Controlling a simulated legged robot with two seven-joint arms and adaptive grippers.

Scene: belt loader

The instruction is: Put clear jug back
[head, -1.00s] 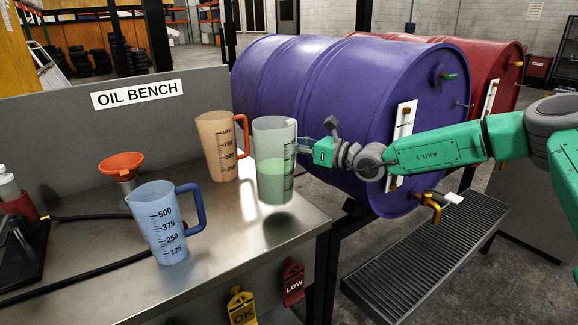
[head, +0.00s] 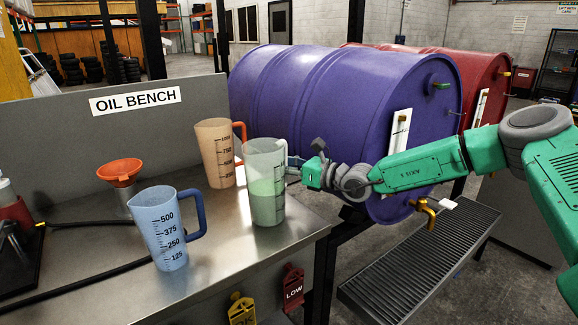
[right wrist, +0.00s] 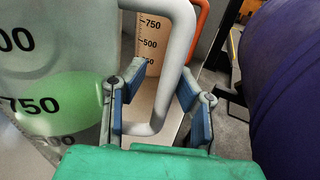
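The clear jug (head: 265,165), with green liquid in its lower half, stands upright on the steel bench (head: 215,250) near its right edge. My right gripper (head: 293,165) is at its handle, on the jug's right side. In the right wrist view the two blue-padded fingers (right wrist: 155,112) are spread on either side of the pale handle (right wrist: 183,50), with gaps between pads and handle. The jug body (right wrist: 60,65) fills the left of that view. My left gripper is not in view.
An orange jug (head: 213,150) with a red handle stands just behind the clear jug. A blue jug (head: 162,235) stands front left, with an orange funnel (head: 119,173) behind it. A purple drum (head: 330,110) and red drum (head: 485,80) are at right, above a grated tray (head: 425,265).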

